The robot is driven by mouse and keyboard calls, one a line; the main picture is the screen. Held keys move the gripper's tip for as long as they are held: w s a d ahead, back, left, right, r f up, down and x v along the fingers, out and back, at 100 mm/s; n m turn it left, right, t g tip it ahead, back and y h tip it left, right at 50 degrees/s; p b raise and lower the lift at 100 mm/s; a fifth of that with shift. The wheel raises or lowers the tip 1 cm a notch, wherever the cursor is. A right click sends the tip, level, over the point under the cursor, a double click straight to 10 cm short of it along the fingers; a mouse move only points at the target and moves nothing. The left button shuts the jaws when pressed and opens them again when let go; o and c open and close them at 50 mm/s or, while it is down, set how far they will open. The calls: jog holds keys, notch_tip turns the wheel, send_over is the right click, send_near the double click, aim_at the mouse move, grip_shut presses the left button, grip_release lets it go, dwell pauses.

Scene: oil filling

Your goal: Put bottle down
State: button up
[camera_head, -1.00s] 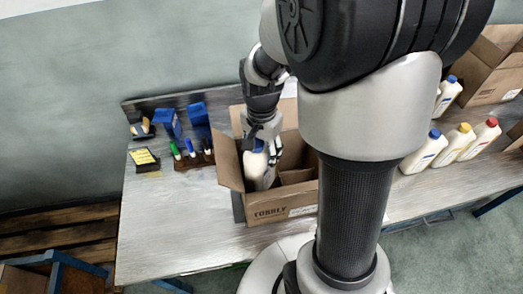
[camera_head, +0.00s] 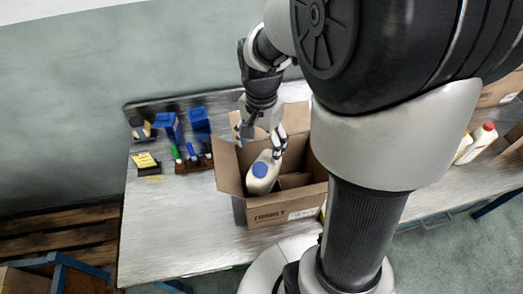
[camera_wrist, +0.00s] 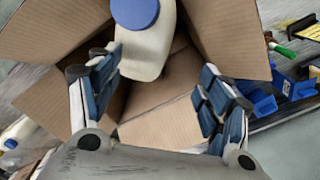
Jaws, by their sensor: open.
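A white bottle with a blue cap (camera_head: 262,174) is in the left part of an open cardboard box (camera_head: 284,211), leaning with its cap toward the front. In the wrist view the bottle (camera_wrist: 146,48) lies between the box flaps, past the fingertips. My gripper (camera_head: 260,134) is open above and behind the bottle, over the box's rear. In the wrist view the open fingers (camera_wrist: 160,92) are spread wide with nothing held between them.
The box has cardboard dividers and raised flaps on a metal table (camera_head: 165,235). Blue bins (camera_head: 200,122), markers (camera_head: 190,151) and a yellow-black item (camera_head: 145,161) lie left of it. More bottles (camera_head: 482,137) stand at right. The table's front left is clear.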

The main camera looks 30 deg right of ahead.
notch_tip(320, 180, up, 7)
jog(key=p, duration=0.1)
jog(key=s+a+r+n+t, duration=0.2)
jog(key=s+a+r+n, duration=0.1)
jog(key=s+n, duration=0.3)
jog(key=s+a+r+n+t, duration=0.2)
jog(key=s+a+r+n, duration=0.1)
jog(key=s+n, duration=0.3)
jog(key=shift+s+a+r+t, duration=0.2)
jog(key=shift+s+a+t, duration=0.1)
jog(key=shift+s+a, duration=0.75)
jog(key=shift+s+d, duration=0.1)
jog(key=shift+d, duration=0.05)
